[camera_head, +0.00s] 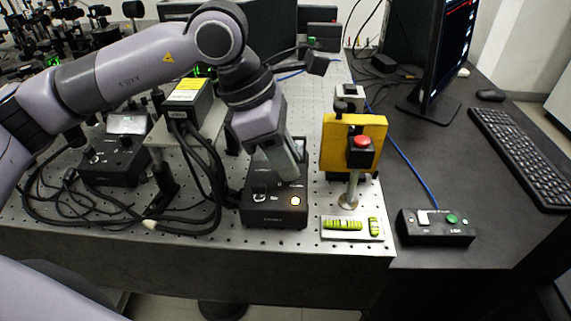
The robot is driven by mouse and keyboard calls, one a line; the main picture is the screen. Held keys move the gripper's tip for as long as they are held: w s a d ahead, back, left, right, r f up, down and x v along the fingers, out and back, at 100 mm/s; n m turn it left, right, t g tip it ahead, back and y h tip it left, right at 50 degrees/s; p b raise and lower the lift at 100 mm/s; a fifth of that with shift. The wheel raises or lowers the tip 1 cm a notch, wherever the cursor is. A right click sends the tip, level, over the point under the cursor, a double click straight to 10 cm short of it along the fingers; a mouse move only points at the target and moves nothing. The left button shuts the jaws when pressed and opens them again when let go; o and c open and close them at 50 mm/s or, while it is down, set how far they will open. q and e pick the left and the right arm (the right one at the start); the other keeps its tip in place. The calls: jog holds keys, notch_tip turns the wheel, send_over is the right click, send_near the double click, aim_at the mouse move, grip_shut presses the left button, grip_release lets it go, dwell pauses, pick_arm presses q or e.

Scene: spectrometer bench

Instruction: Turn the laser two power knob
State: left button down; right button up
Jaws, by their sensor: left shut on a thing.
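A black control box (270,215) with a lit round button, a white switch and a small display stands near the front edge of the perforated bench. My left gripper (287,172) comes down over the top of this box, with its fingers at the panel. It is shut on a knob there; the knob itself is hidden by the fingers. A second, similar black control box (115,165) stands further left. The labels are too small to read, so I cannot tell which box is laser two. My right gripper is not in view.
A yellow bracket (340,130) with a red emergency button (362,142) stands right of the box. A green level (343,224) lies in front. Black cables (190,213) loop at left. A black switch box (437,228), monitor and keyboard (525,155) are on the right.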

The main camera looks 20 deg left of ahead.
aim_at(269, 173)
pick_arm(q)
jog(key=shift+m, duration=0.7)
jog(key=shift+m+g, duration=0.3)
jog(key=c, duration=1)
grip_release()
jog(key=shift+c, duration=0.2)
jog(key=v, duration=0.7)
jog(key=shift+w+a+r, duration=0.1)
jog(key=shift+a, duration=0.05)
